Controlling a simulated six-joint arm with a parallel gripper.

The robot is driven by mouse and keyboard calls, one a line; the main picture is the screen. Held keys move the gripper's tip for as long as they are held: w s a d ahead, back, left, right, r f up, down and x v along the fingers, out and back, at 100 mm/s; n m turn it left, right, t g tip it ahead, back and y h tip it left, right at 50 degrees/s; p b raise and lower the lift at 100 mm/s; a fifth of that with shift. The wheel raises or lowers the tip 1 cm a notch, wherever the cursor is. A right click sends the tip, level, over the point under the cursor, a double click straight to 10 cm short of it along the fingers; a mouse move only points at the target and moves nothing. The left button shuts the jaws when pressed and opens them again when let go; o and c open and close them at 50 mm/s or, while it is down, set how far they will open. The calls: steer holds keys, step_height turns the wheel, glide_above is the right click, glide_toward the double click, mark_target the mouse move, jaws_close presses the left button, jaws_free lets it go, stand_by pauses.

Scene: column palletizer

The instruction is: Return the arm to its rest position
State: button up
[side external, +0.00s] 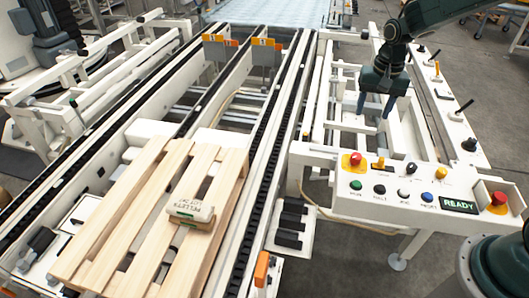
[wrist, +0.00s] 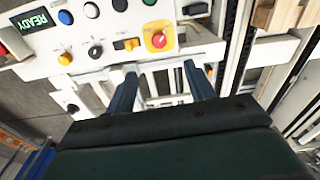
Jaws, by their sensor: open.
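My gripper (side external: 374,110) hangs at the right of the side view, above the white frame behind the control panel. Its two blue fingers point down and stand apart, with nothing between them. The wrist view also shows the open fingers (wrist: 160,70), with white frame bars visible behind the gap. My gripper is well to the right of the wooden pallet (side external: 155,215) and apart from it.
The control panel (side external: 380,182) carries buttons, levers, a red stop button (side external: 498,199) and a READY display (side external: 458,205). A small white labelled block (side external: 190,211) lies on the pallet. Conveyor rails (side external: 262,160) run between pallet and panel.

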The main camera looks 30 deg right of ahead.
steer(key=s+a+r+n+t, duration=0.1)
steer(key=s+a+r+n, duration=0.15)
steer(key=s+r, duration=0.5)
steer(key=s+a+r+n+t, duration=0.2)
steer(key=s+a+r+n, duration=0.1)
steer(key=s, duration=0.6)
steer(key=s+a+r+n+t, duration=0.2)
steer(key=s+r, duration=0.3)
steer(key=s, duration=0.4)
steer(key=shift+s+a+n, duration=0.15)
steer(key=shift+a+n, duration=0.3)
steer(key=shift+a, duration=0.05)
